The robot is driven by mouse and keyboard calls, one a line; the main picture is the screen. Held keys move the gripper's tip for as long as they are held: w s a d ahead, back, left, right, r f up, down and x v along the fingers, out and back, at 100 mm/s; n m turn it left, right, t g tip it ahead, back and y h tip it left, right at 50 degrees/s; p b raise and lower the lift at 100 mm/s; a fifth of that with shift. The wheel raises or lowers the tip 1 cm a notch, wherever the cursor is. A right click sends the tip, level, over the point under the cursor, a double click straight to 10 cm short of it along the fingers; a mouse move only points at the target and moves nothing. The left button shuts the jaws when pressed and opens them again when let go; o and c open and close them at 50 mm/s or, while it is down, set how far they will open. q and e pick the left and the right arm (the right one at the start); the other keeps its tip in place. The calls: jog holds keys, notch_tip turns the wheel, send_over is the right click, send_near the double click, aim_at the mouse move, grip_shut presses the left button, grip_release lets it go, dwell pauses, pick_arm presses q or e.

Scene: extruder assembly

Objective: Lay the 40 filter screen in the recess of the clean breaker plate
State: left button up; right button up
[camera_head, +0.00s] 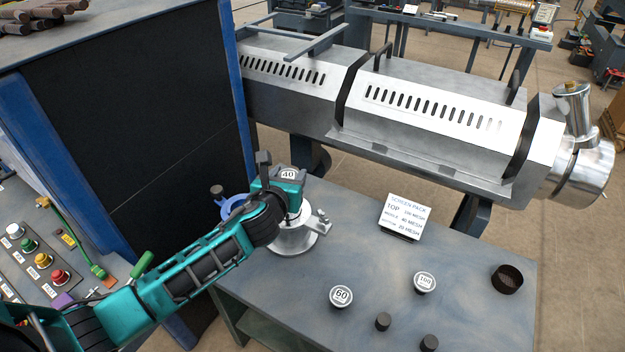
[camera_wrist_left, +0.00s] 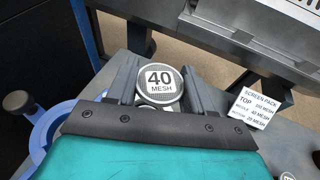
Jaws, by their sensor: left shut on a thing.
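The 40 filter screen (camera_head: 288,174) is a round disc with a white "40 MESH" label. It also shows in the left wrist view (camera_wrist_left: 160,84), label up, between the two fingers. My left gripper (camera_head: 283,184) is shut on it and holds it above a silver round piece (camera_head: 293,243) at the table's back left edge. My right gripper is not in view.
A dark mesh cup (camera_head: 507,279) and two dark knobs stand at right. A screen pack sign (camera_head: 402,217) stands behind. A blue ring (camera_head: 229,209) lies left of the gripper.

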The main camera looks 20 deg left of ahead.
pick_arm(q)
jog(key=shift+a, duration=0.4)
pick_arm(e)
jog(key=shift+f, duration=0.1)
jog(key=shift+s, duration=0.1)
pick_arm(q)
jog(key=shift+d+r, duration=0.1)
